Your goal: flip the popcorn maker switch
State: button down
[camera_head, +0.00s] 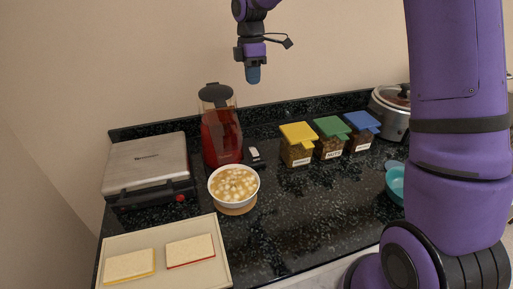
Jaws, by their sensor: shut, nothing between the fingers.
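The popcorn maker (222,142) seems to be the red upright appliance with a clear upper part and black top, at the back left of the counter. A small dark block with a light top (255,155) sits at its right side. It may be the switch, but it is too small to tell. My gripper (253,75) is shut and empty, pointing down in front of the wall. It is above and to the right of the popcorn maker in the picture, apart from it.
A white bowl of popcorn (229,199) stands before the popcorn maker. A sandwich press (148,165) is at left, a tray (222,222) with two sponge-like slabs in front. Three lidded jars (331,148), a slow cooker (392,122) and a teal bowl (395,182) are right. The front-centre counter is clear.

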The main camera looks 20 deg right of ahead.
aim_at(257, 153)
jog(key=s+f, duration=0.1)
jog(key=f, duration=0.7)
jog(key=s+f, duration=0.1)
jog(key=f, duration=0.6)
jog(key=s+f, duration=0.1)
jog(key=f, duration=0.7)
jog(key=shift+s+f, duration=0.2)
jog(key=shift+f, duration=0.1)
